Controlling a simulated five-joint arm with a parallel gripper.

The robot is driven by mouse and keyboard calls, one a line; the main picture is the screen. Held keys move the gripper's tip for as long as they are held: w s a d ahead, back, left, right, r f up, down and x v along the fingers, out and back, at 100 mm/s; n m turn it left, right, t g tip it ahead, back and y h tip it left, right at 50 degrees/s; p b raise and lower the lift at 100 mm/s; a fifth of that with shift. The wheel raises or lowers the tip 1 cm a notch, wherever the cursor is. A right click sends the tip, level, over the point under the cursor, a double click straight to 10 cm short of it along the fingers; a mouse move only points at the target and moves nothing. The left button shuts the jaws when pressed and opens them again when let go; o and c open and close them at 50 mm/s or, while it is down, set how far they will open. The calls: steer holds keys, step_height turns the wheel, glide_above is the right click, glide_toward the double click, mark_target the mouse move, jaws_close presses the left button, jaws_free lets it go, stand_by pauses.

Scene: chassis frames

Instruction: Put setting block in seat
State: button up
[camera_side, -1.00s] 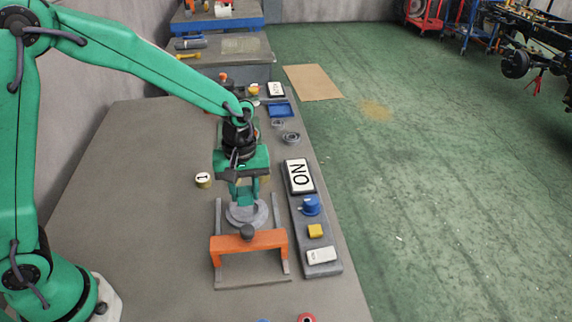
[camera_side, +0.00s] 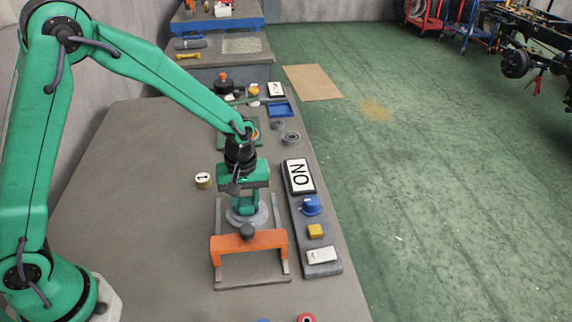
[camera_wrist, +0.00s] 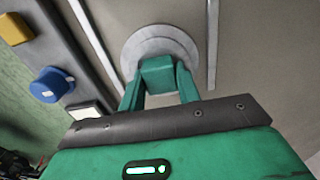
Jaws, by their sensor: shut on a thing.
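My gripper (camera_side: 246,208) points down over the grey round seat (camera_side: 235,218), which lies between the two rails of an orange-barred frame. In the wrist view the fingers are shut on a teal block (camera_wrist: 158,72), taken as the setting block. The block appears in front of the seat's pale stepped disc (camera_wrist: 160,36), near its middle. The fingers and block hide the part of the disc beneath them. I cannot tell whether the block touches the seat.
An orange bar (camera_side: 265,240) with a dark knob (camera_side: 247,231) crosses the frame close in front of my gripper. To the right stands a grey panel with an ON sign (camera_side: 299,176), a blue knob (camera_side: 311,205) and a yellow button (camera_side: 315,231). A marked cylinder (camera_side: 203,180) stands left.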

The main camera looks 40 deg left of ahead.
mark_target(245, 201)
steer(key=shift+f, duration=0.15)
steer(key=o, duration=1)
steer(key=shift+o, duration=0.3)
step_height(245, 201, up, 12)
steer(key=shift+r, duration=0.2)
